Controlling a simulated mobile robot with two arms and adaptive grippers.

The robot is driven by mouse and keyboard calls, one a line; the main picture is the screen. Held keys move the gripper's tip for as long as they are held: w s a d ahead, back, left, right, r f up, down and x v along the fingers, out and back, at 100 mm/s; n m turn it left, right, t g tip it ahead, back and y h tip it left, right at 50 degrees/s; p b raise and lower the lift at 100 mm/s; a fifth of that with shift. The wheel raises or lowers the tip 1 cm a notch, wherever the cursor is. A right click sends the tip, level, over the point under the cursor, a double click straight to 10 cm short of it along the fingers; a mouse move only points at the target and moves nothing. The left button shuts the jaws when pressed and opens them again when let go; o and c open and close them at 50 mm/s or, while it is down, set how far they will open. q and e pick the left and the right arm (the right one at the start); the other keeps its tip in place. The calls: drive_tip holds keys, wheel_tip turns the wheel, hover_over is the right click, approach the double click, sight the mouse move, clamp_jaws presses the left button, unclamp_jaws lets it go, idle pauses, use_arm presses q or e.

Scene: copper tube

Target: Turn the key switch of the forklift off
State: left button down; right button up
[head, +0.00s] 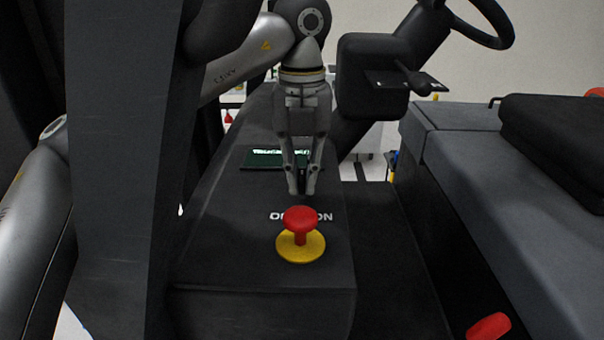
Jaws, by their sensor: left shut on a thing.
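My left gripper (302,188) points straight down over the forklift's black console (262,297). Its fingers are close together and shut on a small dark piece, the key switch (302,184), which is mostly hidden between the fingertips. The fingertips are just behind the white "OFF / ON" lettering (321,217), which is partly covered by the red stop button. My right gripper is not in view.
A red mushroom button (299,219) on a yellow disc (301,246) stands just in front of the gripper. A green display (262,158) lies behind left. The steering wheel (487,40) is at upper right; the dark seat (555,140) is at right.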

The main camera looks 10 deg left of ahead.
sight(302, 175)
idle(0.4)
use_arm(q)
drive_tip(key=c, duration=1.5)
unclamp_jaws()
wheel_tip(302, 175, up, 12)
